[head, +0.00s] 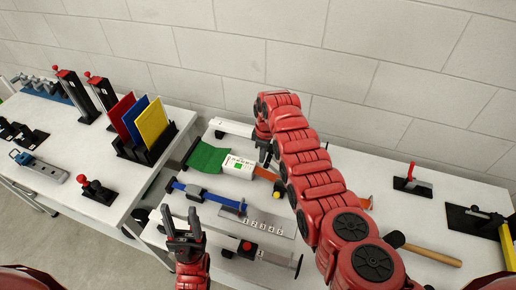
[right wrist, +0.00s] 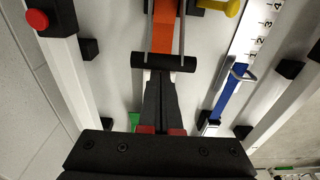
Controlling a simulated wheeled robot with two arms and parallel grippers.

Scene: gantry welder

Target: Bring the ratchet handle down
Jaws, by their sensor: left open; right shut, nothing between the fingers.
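In the right wrist view, the ratchet handle (right wrist: 163,62) is a black crossbar on two thin metal side arms. An orange strap (right wrist: 164,32) lies between the arms. My right gripper (right wrist: 159,76) is shut and empty, with its fingertips right at the near side of the crossbar; I cannot tell if they touch. In the head view, my right gripper (head: 267,154) is partly hidden by its own wrist, above the orange strap (head: 265,174); the handle is hard to make out there. My left gripper (head: 183,228) is open and empty near the table's front left.
A green cloth (head: 208,157) and a white box (head: 238,166) lie by the strap. A blue slide (head: 208,196) with a numbered plate (head: 262,221) is in front. A yellow knob (head: 277,195) is close by. A hammer (head: 425,248) lies right of my right arm.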

